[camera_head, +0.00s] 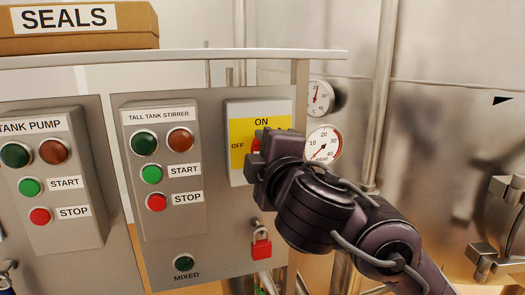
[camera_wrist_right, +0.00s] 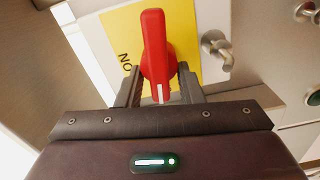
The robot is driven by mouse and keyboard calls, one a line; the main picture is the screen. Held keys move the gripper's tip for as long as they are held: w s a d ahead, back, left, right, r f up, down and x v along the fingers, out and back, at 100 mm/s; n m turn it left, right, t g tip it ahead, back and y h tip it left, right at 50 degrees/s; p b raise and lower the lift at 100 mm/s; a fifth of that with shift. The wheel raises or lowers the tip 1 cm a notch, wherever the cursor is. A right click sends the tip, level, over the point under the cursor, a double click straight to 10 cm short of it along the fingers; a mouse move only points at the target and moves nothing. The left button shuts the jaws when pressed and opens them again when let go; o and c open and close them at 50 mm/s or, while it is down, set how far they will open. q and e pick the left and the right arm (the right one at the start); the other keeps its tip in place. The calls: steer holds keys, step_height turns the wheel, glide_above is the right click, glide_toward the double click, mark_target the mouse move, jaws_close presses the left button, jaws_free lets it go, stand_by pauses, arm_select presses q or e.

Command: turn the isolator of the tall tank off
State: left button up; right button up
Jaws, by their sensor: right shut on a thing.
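The tall tank's isolator has a yellow plate (camera_head: 262,123) with ON at its top and OFF at its left. Its red handle (camera_head: 256,145) is mostly hidden behind my right gripper (camera_head: 257,155) in the head view. In the right wrist view, the red handle (camera_wrist_right: 154,45) stands between the fingers of my right gripper (camera_wrist_right: 160,92), which is shut on it. The handle lies crosswise to the ON direction. Its white mark points to the OFF side; the OFF word is hidden there. My left gripper is not in view.
A red padlock (camera_head: 261,245) hangs below the isolator. The tall tank stirrer box (camera_head: 163,165) with its buttons is to the left. Two gauges (camera_head: 323,143) and a vertical pipe (camera_head: 380,90) are to the right. A shelf edge (camera_head: 200,57) runs above.

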steer(key=shift+f+n, duration=0.15)
steer(key=shift+n, duration=0.65)
steer(key=o, duration=0.6)
steer(key=shift+s, duration=0.15)
steer(key=v, duration=0.7)
steer(key=shift+s+p, duration=0.3)
